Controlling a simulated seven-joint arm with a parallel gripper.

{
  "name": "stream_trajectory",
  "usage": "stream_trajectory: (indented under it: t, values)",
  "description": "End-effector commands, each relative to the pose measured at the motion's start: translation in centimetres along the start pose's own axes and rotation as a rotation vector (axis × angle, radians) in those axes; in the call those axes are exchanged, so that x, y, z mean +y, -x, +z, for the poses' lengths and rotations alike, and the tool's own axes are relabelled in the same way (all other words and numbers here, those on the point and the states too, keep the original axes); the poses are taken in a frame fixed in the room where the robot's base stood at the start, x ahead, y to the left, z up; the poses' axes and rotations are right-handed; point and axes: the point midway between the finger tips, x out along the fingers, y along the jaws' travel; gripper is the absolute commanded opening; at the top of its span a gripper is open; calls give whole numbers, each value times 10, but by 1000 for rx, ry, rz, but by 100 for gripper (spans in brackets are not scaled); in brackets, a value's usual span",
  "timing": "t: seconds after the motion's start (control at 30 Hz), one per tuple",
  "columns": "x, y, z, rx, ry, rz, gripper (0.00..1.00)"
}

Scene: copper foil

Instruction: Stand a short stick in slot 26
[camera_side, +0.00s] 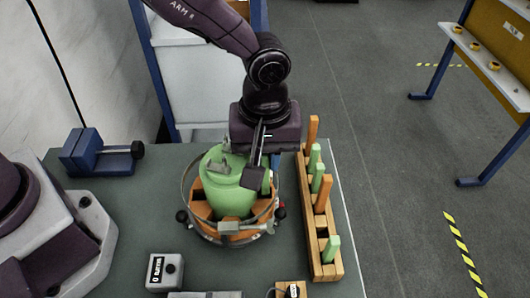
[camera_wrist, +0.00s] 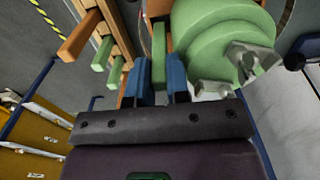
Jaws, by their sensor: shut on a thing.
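My gripper (camera_side: 257,177) is low over the right side of a round orange holder (camera_side: 205,227), beside a green dome-shaped body (camera_side: 232,200). In the wrist view, its blue fingers (camera_wrist: 160,82) are shut on a green stick (camera_wrist: 158,52). A green piece (camera_side: 267,183) also shows beside the finger in the side view. The stick's lower end is hidden, so I cannot tell whether it is in a slot. No slot number is readable. A wooden rack (camera_side: 317,225) at the right holds taller orange sticks (camera_side: 321,193) and shorter green sticks (camera_side: 331,247).
A thin metal ring surrounds the holder, with a grey block (camera_side: 229,228) in front. A grey labelled box (camera_side: 165,271) stands at the front, and a blue fixture (camera_side: 100,154) at the back left. The mat (camera_side: 130,215) left of the holder is clear.

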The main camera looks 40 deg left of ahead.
Motion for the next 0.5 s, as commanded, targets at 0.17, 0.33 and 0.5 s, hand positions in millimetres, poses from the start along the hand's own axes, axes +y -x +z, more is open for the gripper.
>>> stream_trajectory:
  t: [0.17, 0.33, 0.5]
  values:
    - [-1, -8, 0, -1, 0, -4, 0]
    - [-2, -13, 0, -1, 0, -5, 0]
    - [-2, -19, 0, -1, 0, -8, 0]
